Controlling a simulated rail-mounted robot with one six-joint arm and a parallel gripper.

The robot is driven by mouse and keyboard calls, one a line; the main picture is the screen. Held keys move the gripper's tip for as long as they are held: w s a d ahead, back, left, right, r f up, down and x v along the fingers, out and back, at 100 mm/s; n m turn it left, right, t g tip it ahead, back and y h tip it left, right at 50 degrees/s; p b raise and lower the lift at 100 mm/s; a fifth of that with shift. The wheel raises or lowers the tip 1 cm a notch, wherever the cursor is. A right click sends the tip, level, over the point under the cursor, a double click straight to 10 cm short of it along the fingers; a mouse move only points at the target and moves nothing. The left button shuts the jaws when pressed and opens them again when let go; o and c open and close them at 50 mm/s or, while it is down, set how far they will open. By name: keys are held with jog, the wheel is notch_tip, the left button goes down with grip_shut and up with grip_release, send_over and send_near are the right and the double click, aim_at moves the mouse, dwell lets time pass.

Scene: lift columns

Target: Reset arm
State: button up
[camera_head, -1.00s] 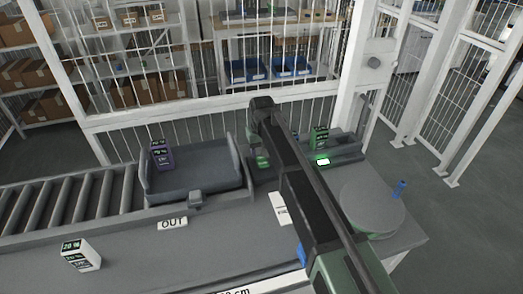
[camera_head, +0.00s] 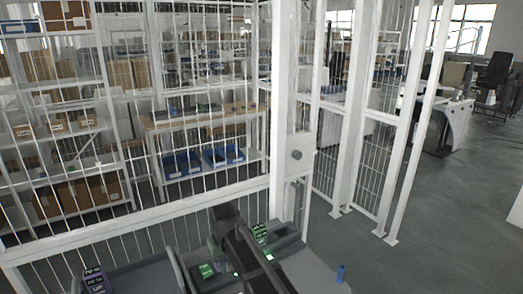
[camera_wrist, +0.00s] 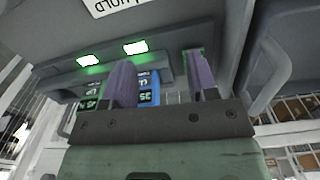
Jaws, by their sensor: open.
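In the wrist view my gripper (camera_wrist: 160,62) is open, its two purple-grey fingers apart. Small boxes with lit-looking green labels show behind and beside the left finger, one of them blue (camera_wrist: 150,86); I cannot tell how near they are. In the head view my arm reaches up from the bottom edge, and its fingertips are hidden. A dark box with green labels (camera_head: 260,234) stands just right of the arm. A green-topped item (camera_head: 207,270) shows just left of it. A dark purple box (camera_head: 94,280) is at the bottom left.
A white fence post (camera_head: 285,120) and mesh fence stand behind the work area. Shelves with cartons and a table with blue bins (camera_head: 181,164) are beyond it. Two green-white lamps (camera_wrist: 135,47) glow in the wrist view.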

jog(key=s+d+m, duration=0.2)
jog(key=s+d, duration=0.2)
jog(key=d, duration=0.6)
jog(key=s+d+m, duration=0.2)
jog(key=s+d, duration=0.3)
jog(key=d, duration=0.5)
jog(key=s+d+m, duration=0.2)
jog(key=s+d, duration=0.3)
jog(key=d, duration=0.6)
jog(key=shift+d, duration=0.1)
